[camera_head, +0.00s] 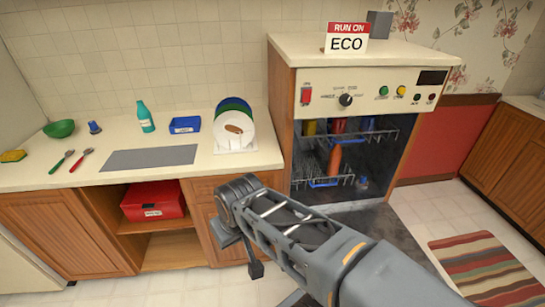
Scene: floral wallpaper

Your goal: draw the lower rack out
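The dishwasher (365,77) stands at the back right with its dark cavity open. The lower rack (343,180) is a wire rack low in the cavity, with a blue handle (323,183) at its front. An orange-red upright item (334,160) shows above it. The upper rack (352,138) is above, also with a blue handle (380,131). My arm bends in front of the cabinets, left of the dishwasher. My gripper (242,250) seems to be at its hanging end, apart from the rack; its fingers cannot be made out.
The dark lowered door (402,232) lies in front of the cavity, partly behind my arm. A striped rug (484,268) is on the floor to the right. The counter (62,174) at left holds a green bowl (60,129), a bottle (145,117) and plates (234,128).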

